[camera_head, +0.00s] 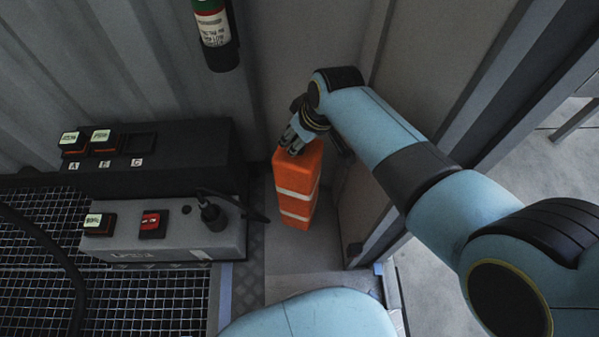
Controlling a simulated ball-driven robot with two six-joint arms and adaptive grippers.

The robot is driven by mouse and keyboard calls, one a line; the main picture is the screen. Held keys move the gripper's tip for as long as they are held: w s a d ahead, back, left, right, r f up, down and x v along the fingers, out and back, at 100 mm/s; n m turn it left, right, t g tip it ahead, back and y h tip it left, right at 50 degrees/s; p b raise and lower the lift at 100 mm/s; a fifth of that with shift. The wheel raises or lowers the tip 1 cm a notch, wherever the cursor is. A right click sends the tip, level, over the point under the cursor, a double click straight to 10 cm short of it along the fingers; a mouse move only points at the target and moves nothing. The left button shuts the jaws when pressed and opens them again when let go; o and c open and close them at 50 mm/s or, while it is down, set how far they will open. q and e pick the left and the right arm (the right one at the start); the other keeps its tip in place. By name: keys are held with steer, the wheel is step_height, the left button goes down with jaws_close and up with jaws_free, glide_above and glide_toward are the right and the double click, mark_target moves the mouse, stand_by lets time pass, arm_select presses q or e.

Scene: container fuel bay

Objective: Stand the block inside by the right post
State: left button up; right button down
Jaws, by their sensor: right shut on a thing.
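The block (299,188) is orange with pale bands and is upright, close to the right-hand wall of the container bay. My right gripper (296,137) comes in from the right and is shut on the top of the block. Its fingers hide part of the block's upper end. I cannot tell whether the block's bottom touches the floor. The right post (375,235) stands just right of the block, with a visible gap between them. My left gripper is not in view.
A black unit with slots marked A, B and C (150,157) and a grey unit with a plugged cable (165,240) stand left of the block. Mesh (150,305) covers the lower left. Bare floor (290,280) lies before the block.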

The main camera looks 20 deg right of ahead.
mark_target(299, 159)
step_height(299, 159, down, 4)
steer(key=b, duration=0.3)
steer(key=shift+f+b, duration=0.3)
steer(key=shift+b, duration=0.1)
step_height(299, 159, down, 2)
steer(key=shift+f+b, duration=0.1)
steer(key=shift+b, duration=0.95)
steer(key=shift+f+b, duration=0.65)
steer(key=shift+b, duration=0.15)
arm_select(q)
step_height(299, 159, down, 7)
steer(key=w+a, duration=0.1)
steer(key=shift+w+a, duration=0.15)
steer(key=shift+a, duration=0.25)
arm_select(e)
steer(key=shift+r, duration=0.1)
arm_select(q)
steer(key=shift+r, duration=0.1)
arm_select(e)
steer(key=shift+f, duration=0.2)
steer(key=c, duration=0.8)
jaws_free()
